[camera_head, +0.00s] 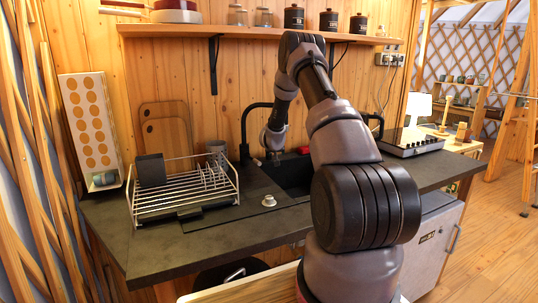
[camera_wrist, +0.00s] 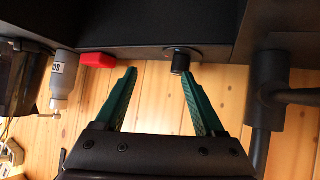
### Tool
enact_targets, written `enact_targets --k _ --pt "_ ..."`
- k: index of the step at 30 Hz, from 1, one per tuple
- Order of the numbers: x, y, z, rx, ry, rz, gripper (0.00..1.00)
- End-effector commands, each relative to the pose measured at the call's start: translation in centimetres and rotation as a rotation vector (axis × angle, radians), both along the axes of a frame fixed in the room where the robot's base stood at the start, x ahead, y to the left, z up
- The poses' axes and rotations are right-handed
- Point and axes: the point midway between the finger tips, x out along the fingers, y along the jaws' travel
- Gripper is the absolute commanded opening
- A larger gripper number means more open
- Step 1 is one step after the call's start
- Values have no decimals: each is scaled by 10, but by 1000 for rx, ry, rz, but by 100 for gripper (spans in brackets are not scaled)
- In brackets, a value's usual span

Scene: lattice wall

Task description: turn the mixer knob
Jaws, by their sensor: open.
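The mixer knob (camera_wrist: 181,61) is a short black cylinder on a round grey base, set on the dark sink edge in the wrist view. My gripper (camera_wrist: 160,70) is open, with two green fingers pointing toward that edge. The knob is close to the tip of the right finger; I cannot tell whether they touch. The gap between the fingers is otherwise empty. The black faucet (camera_wrist: 268,100) stands to the right of the fingers. In the head view, the faucet (camera_head: 244,125) rises behind the counter, and my arm hides the knob.
A red block (camera_wrist: 97,60) and a grey labelled bottle (camera_wrist: 63,80) are left of the fingers. In the head view, a wire dish rack (camera_head: 180,195) stands left of the sink (camera_head: 293,178), with a hob (camera_head: 411,143) to the right. A shelf (camera_head: 175,31) with jars hangs above.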

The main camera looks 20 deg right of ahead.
Motion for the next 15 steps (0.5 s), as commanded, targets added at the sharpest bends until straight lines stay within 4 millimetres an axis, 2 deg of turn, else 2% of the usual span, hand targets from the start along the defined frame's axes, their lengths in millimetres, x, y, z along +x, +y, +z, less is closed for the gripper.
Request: enact_targets --k 3,9,12,15 --pt "10 4 17 54 78 7 71" --pt "22 19 38 135 113 55 71" --pt "26 21 40 147 116 65 71" --pt "31 20 33 150 117 66 71"
